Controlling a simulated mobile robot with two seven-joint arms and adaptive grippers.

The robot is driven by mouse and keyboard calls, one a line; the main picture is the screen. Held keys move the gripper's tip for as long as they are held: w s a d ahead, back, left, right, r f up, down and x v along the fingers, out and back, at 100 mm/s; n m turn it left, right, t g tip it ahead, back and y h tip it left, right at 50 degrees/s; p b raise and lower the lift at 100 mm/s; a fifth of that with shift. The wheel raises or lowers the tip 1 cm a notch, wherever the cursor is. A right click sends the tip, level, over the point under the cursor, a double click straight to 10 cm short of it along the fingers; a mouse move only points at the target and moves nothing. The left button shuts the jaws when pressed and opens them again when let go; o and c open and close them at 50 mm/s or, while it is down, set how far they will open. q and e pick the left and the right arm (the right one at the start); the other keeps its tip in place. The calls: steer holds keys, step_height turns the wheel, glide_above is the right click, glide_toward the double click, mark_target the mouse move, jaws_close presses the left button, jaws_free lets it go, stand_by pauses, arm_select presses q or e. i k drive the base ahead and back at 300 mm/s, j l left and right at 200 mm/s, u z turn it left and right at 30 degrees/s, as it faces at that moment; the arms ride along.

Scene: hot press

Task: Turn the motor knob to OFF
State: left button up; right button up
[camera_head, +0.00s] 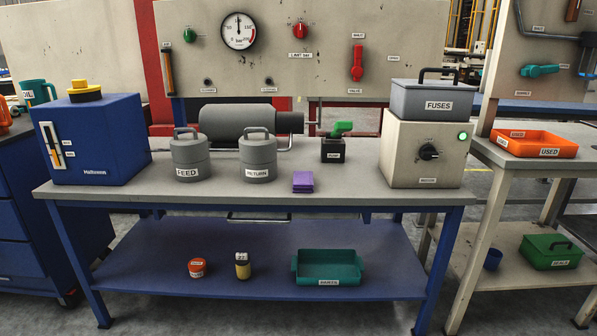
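The motor knob (429,152) is a round black knob on the front of a cream control box (400,166) at the right end of the workbench. It has a light pointer mark, but its setting is too small to read. A green indicator lamp (462,136) shows lit at the upper right of the same face. A label sits under the knob and appears to read MOTOR. A grey FUSES box (435,100) with a black handle rests on top of the control box. Neither of my grippers shows in the head view.
The grey workbench (240,198) also holds a blue tank (110,145), FEED (190,160) and RETURN (258,158) canisters, a purple block (303,182) and a black pump switch with green lever (340,130). An orange USED tray (535,143) stands right. The benchtop before the knob is clear.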

mark_target(427, 152)
steer(key=l+u, duration=0.1)
steer(key=l, duration=0.6)
steer(key=l+u, duration=0.15)
steer(key=l, duration=0.55)
steer(key=k+l+u, duration=0.1)
steer(key=l, duration=0.55)
steer(key=k+l+u, duration=0.15)
steer(key=l, duration=0.55)
